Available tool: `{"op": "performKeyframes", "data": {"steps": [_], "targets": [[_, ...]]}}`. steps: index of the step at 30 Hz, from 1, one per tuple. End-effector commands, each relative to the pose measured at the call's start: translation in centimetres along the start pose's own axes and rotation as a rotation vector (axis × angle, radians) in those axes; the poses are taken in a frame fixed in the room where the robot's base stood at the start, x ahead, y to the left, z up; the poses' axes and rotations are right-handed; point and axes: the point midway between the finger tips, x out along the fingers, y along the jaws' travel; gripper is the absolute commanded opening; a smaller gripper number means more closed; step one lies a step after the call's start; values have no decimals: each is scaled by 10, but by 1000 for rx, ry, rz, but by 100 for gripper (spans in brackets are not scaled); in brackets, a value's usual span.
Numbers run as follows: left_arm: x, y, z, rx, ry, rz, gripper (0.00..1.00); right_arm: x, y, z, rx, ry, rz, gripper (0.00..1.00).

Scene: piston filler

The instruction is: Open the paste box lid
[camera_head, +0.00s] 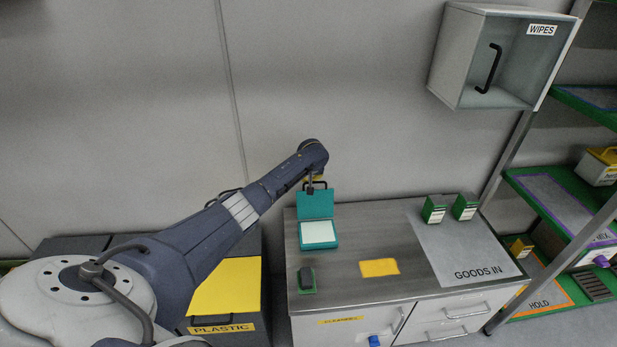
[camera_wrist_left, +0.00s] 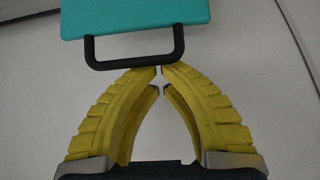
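The teal paste box stands on the grey worktop with its lid (camera_head: 316,204) raised at the back, and its pale inside (camera_head: 318,232) faces up. The lid also shows at the top of the left wrist view (camera_wrist_left: 135,15), with a black bar handle (camera_wrist_left: 135,62) on its edge. My left gripper (camera_wrist_left: 160,70) has yellow fingers whose tips nearly meet. The tips are right by the handle's bar; the whole bar shows, and I cannot tell if they touch it. In the head view, my left gripper (camera_head: 316,181) is at the lid's top edge, partly hidden. My right gripper is not in view.
A small dark and green block (camera_head: 306,280) and a yellow patch (camera_head: 380,267) are on the worktop (camera_head: 345,285). Two green boxes (camera_head: 434,209) (camera_head: 465,206) stand on the GOODS IN mat (camera_head: 450,250). A WIPES cabinet (camera_head: 500,55) hangs above right, beside green shelves.

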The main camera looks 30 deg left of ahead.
Motion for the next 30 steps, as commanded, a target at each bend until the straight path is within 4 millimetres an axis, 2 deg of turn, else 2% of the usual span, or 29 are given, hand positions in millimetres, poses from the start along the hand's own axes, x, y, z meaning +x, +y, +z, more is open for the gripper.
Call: {"op": "performKeyframes", "data": {"steps": [8, 21, 30], "targets": [[-3, 1, 5, 5, 20, 2, 0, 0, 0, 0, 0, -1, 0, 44], [-29, 1, 25, 0, 105, 2, 0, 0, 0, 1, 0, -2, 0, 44], [-31, 0, 26, 0, 106, 0, 0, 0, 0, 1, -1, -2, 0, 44]]}}
